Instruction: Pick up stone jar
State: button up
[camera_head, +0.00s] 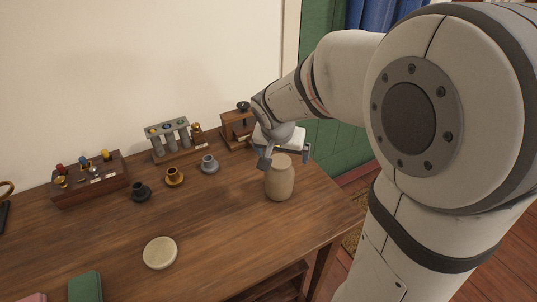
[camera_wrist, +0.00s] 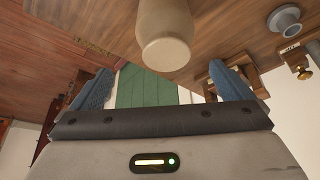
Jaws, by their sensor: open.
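The stone jar (camera_head: 279,180) is a beige, rounded jar standing upright near the right end of the wooden table. My gripper (camera_head: 285,160) is just behind and above it in the head view, close to its top. In the wrist view the jar (camera_wrist: 165,34) shows at the top centre, ahead of the gap between my fingers. My gripper (camera_wrist: 158,88) is open there, with blue-grey finger pads apart and nothing between them. I cannot tell from the head view whether a finger touches the jar.
The table (camera_head: 215,225) holds a pale round disc (camera_head: 160,253), small dark, brass and grey pots (camera_head: 209,164), a rack of grey tubes (camera_head: 170,137), a wooden box of bottles (camera_head: 90,180) and a wooden stand (camera_head: 236,130). The wall is behind. The front middle is mostly clear.

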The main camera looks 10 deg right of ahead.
aim_at(280, 161)
jog(key=shift+w+f, duration=0.4)
jog(key=shift+f, duration=0.25)
jog(key=x, duration=0.7)
jog(key=shift+a, duration=0.3)
jog(key=c, duration=1.9)
